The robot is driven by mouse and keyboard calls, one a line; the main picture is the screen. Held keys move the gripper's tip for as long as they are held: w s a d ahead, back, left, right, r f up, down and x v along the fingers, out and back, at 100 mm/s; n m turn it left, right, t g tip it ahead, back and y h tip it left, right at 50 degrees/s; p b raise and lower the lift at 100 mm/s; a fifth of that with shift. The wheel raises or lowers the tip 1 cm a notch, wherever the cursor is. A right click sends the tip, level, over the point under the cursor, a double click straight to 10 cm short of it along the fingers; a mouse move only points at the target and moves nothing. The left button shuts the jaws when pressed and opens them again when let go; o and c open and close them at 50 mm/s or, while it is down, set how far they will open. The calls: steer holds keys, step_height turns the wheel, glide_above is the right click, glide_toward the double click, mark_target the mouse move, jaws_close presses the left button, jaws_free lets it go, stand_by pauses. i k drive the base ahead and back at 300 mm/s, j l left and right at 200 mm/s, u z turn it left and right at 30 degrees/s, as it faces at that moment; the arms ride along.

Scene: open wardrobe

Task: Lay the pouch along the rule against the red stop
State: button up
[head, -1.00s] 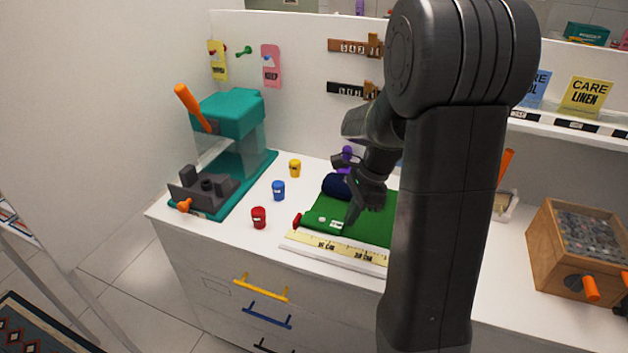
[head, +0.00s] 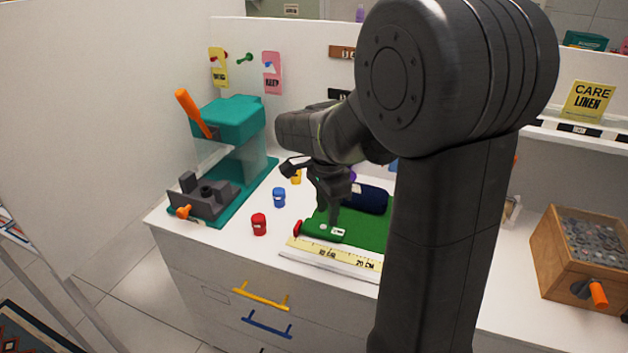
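A green pouch (head: 320,231) with a round white spot and a small label lies on the green mat (head: 375,233), along the back of the yellow rule (head: 330,256). Its left end is at the red stop (head: 298,229); I cannot tell whether they touch. A dark blue pouch (head: 370,199) with a pale label lies farther back on the mat, partly behind my gripper. My gripper (head: 334,222) points down, with its fingertips at or just above the green pouch. The finger gap and any grip on the pouch cannot be made out.
Red (head: 259,224), blue (head: 279,197) and yellow (head: 296,177) cups stand left of the mat. A teal machine (head: 228,120) with an orange lever stands at the back left. A wooden box (head: 545,262) stands at right. My arm hides the mat's right side.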

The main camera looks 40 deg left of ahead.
mark_target(319, 229)
steer(key=j+z, duration=0.2)
steer(key=z, duration=0.2)
steer(key=k+j+z, duration=0.1)
steer(key=z, duration=0.3)
steer(key=j+z, duration=0.25)
steer(key=z, duration=0.2)
steer(key=k+j+z, duration=0.35)
steer(key=k+j, duration=0.6)
